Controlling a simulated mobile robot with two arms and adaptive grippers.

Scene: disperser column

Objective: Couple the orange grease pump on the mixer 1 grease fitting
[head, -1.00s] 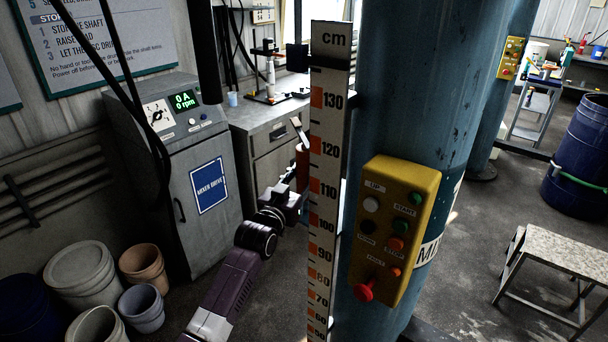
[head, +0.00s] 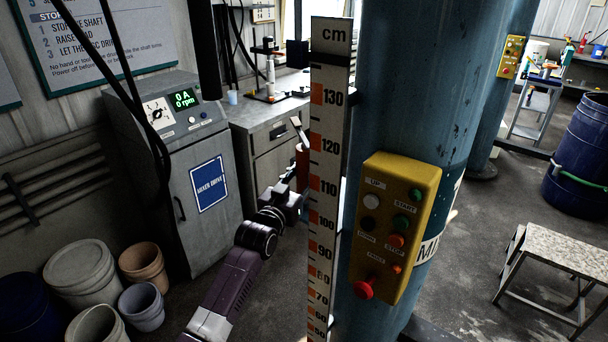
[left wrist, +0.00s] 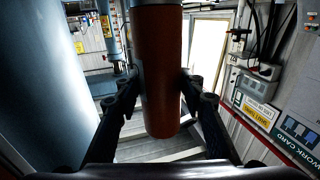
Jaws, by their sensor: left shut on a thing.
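The orange grease pump (head: 303,162) is upright behind the tall centimetre scale in the head view, which hides part of it. A pale lever-like piece (head: 297,130) shows at its top. In the left wrist view the pump's orange-red barrel (left wrist: 160,70) stands between the two dark fingers. My left gripper (head: 292,188) is shut on this barrel. The blue mixer column (head: 405,90) is to the right of the pump, and a large blue-grey cylinder (left wrist: 45,80) fills the left of the wrist view. I cannot make out the grease fitting. My right gripper is not in view.
The centimetre scale (head: 330,130) and yellow button box (head: 395,225) are in front of the column. A grey drive cabinet (head: 185,170) and several buckets (head: 80,272) stand left. A step stool (head: 565,250) and blue drum (head: 580,150) stand right, with open floor between.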

